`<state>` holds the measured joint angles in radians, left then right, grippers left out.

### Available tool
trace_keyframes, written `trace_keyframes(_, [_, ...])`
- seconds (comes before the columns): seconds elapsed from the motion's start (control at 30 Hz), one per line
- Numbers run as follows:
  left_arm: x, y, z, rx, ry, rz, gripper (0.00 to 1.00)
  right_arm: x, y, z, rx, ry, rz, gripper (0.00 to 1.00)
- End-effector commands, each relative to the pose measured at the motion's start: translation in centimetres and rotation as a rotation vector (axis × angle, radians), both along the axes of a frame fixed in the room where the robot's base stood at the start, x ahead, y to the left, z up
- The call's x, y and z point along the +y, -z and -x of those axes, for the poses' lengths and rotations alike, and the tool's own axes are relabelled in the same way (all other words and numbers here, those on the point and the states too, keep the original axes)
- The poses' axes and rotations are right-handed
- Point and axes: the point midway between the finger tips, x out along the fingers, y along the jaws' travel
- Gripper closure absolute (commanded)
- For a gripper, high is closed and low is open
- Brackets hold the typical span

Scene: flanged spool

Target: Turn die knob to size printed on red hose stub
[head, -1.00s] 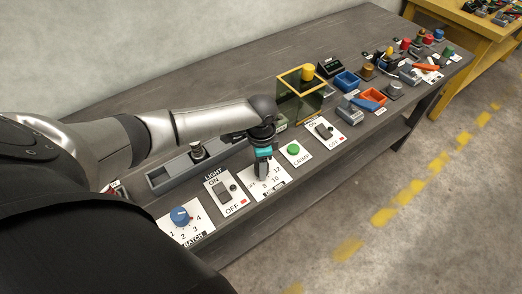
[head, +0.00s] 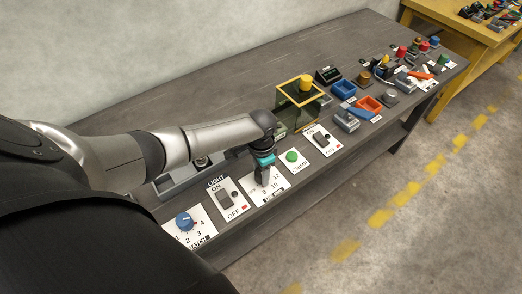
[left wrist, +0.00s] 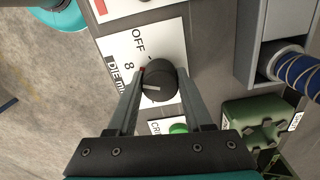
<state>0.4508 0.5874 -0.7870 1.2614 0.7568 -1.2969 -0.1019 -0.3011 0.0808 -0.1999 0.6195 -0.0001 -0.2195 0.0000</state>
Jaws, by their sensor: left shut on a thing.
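The die knob (left wrist: 158,82) is black and round with a white pointer line, on a white panel (left wrist: 148,39) printed OFF, 8 and "DIE mm" in the left wrist view. I cannot make out the red hose stub. My right gripper is not in view.
A green CRIMP button (head: 292,156) and a LIGHT switch (head: 225,198) flank the die panel. The blue HATCH knob (head: 185,221) is nearer. A yellow-framed box (head: 299,106) stands behind. A blue-wrapped spool (left wrist: 296,70) shows in the left wrist view.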

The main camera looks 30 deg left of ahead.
Motion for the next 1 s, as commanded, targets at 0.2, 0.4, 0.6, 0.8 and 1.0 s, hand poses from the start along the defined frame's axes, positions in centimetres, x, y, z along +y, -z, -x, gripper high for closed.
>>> trace_keyframes(0.2, [-0.1,0.0,-0.1,-0.003,0.001,0.001,0.36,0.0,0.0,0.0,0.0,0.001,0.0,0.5])
trace_keyframes(0.4, [0.0,0.0,0.0,-0.002,0.002,0.001,0.19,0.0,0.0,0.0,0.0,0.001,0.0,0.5])
trace_keyframes(0.6, [0.0,-0.1,0.0,-0.001,0.002,0.001,0.19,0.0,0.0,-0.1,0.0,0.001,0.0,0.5])
trace_keyframes(0.8, [0.0,-2.0,-0.1,-0.003,0.002,0.001,0.19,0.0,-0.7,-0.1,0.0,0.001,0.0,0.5])
trace_keyframes(1.0, [0.0,-6.4,-0.1,-0.005,0.003,0.001,0.19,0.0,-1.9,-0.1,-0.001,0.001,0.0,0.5])
